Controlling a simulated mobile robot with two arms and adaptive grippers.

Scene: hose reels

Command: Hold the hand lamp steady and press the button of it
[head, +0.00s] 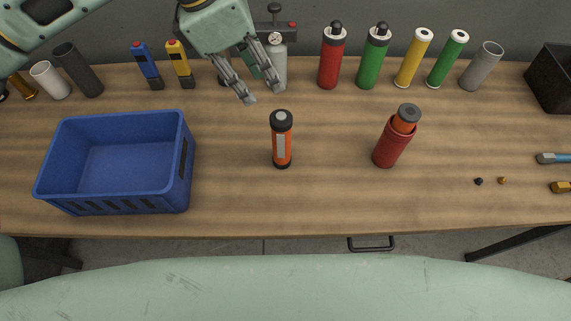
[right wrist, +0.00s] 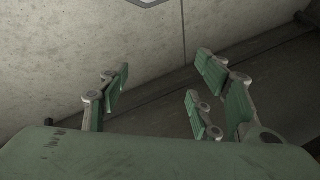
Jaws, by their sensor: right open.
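The hand lamp (head: 282,145) stands upright near the middle of the table, orange with a black head, a black base and a pale strip down its front. I cannot make out its button. My left gripper (head: 264,94) hangs above and behind the lamp, slightly to its left, with its fingers spread and empty. It does not appear to touch the lamp. My right gripper (right wrist: 160,82) shows only in the right wrist view. It is open and empty, with a pale wall and dark surfaces beyond it, and no lamp there.
A blue crate (head: 125,185) stands left of the lamp. A red cylinder (head: 388,148) holding an orange, grey-capped piece stands to its right. Several bottles and tubes, including a green bottle (head: 372,60), line the back. The front middle of the table is clear.

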